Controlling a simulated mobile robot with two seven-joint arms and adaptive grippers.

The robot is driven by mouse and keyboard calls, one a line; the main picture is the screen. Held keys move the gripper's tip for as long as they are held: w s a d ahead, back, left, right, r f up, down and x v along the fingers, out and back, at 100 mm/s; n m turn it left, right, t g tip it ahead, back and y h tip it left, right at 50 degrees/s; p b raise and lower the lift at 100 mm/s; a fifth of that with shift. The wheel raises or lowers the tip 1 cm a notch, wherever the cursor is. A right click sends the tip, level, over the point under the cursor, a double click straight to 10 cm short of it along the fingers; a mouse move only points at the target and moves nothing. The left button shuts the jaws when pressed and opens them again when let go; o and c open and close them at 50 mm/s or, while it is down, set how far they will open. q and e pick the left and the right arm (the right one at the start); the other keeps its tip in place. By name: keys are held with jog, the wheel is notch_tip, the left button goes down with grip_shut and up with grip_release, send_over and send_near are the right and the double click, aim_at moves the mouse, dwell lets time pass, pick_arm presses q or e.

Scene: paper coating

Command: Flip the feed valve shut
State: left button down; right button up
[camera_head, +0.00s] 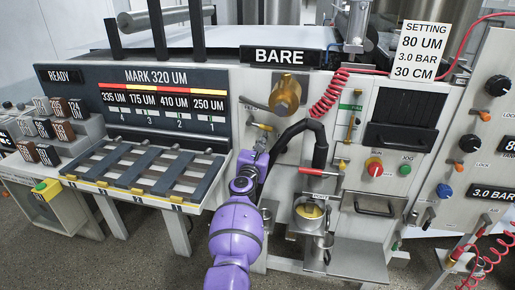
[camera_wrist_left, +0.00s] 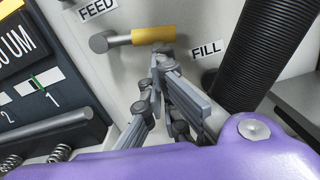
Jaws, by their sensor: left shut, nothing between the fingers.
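The feed valve has a yellow lever (camera_wrist_left: 153,35) with a grey round pivot at its left end, just below the FEED label (camera_wrist_left: 97,8) in the left wrist view. The lever points to the right from its pivot, roughly level in that view. In the head view the small lever (camera_head: 262,126) sits on the machine's front panel, below the brass cylinder. My left gripper (camera_head: 262,149) is shut and empty, just below the lever. In the left wrist view its fingertips (camera_wrist_left: 158,72) are close under the lever's right end; I cannot tell whether they touch. My right gripper is out of view.
A thick black hose (camera_wrist_left: 257,55) runs close to the right of my left gripper, beside the FILL label (camera_wrist_left: 207,52). A slatted rack (camera_head: 140,170) lies to the left.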

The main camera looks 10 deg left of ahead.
pick_arm(q)
jog(key=shift+w+d+r+n, duration=0.1)
jog(key=shift+d+r+n, duration=0.4)
jog(key=shift+n, duration=0.5)
jog(key=shift+a, duration=0.1)
jog(key=shift+f, duration=0.15)
